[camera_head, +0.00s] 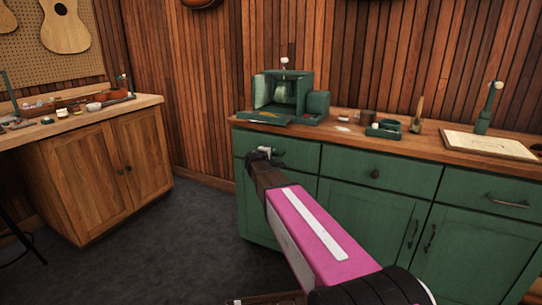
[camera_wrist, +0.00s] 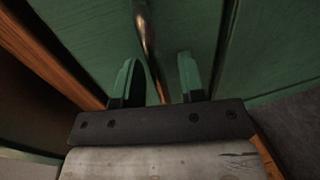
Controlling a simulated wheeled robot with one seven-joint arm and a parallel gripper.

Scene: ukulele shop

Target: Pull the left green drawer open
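The left green drawer (camera_head: 300,157) is at the left end of the green cabinet, below the wooden top, and looks flush with the cabinet front. My gripper (camera_head: 263,152) is at this drawer's front and covers part of it, including its handle. In the wrist view, the green drawer front (camera_wrist: 85,35) fills much of the picture. A brass-coloured bar handle (camera_wrist: 147,38) runs between the two fingers of my gripper (camera_wrist: 157,70). The fingers are apart, one on each side of the handle, with visible gaps. I cannot tell whether either finger touches it.
The green cabinet has a middle drawer (camera_head: 374,174) with a round knob and a right drawer (camera_head: 508,200). A green box (camera_head: 283,92) and small items stand on the wooden top (camera_head: 350,139). A wooden cabinet (camera_head: 100,172) stands left; dark floor (camera_head: 170,240) between is clear.

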